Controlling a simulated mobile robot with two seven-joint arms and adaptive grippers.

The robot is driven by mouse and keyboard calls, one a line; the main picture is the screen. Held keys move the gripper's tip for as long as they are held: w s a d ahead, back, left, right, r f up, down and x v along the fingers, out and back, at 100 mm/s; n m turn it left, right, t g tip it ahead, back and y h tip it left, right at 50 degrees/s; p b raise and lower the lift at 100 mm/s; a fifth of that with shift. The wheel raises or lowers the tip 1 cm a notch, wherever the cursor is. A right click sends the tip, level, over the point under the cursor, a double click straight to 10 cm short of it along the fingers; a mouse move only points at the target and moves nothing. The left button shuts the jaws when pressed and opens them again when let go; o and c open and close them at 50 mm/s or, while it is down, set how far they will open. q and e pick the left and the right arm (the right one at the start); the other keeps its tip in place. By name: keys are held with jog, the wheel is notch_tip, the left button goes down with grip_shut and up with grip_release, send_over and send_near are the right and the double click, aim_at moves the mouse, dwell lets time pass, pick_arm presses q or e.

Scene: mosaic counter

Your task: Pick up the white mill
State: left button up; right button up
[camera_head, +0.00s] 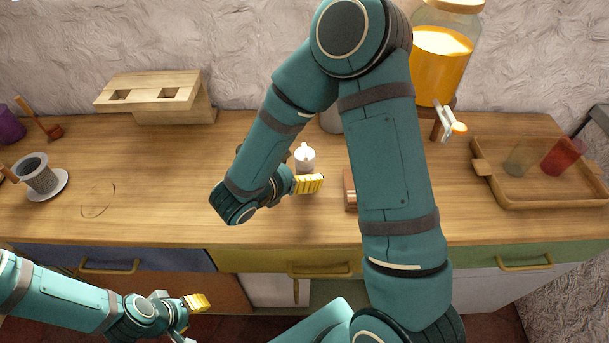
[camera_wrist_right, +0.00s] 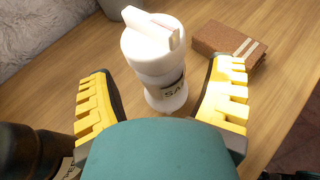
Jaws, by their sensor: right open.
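The white mill (camera_wrist_right: 152,52) stands upright on the wooden counter, with a pale handle on top and dark lettering on its side. In the head view the mill (camera_head: 304,160) is just beyond my right gripper (camera_head: 309,183). In the wrist view my right gripper (camera_wrist_right: 164,82) is open, with one yellow finger on each side of the mill and a gap to both. My left gripper (camera_head: 191,316) hangs in front of the counter, low in the head view. Its opening is unclear.
A dark mill-like object (camera_wrist_right: 32,150) with a label stands left of my right gripper. A brown block (camera_wrist_right: 228,43) lies right of the mill. A wooden tray (camera_head: 548,203) holds cups at the right, near a drink dispenser (camera_head: 440,65). The counter's left middle is mostly clear.

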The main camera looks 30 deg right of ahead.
jog(key=x, duration=0.3)
jog(key=shift+d, duration=0.3)
grip_shut()
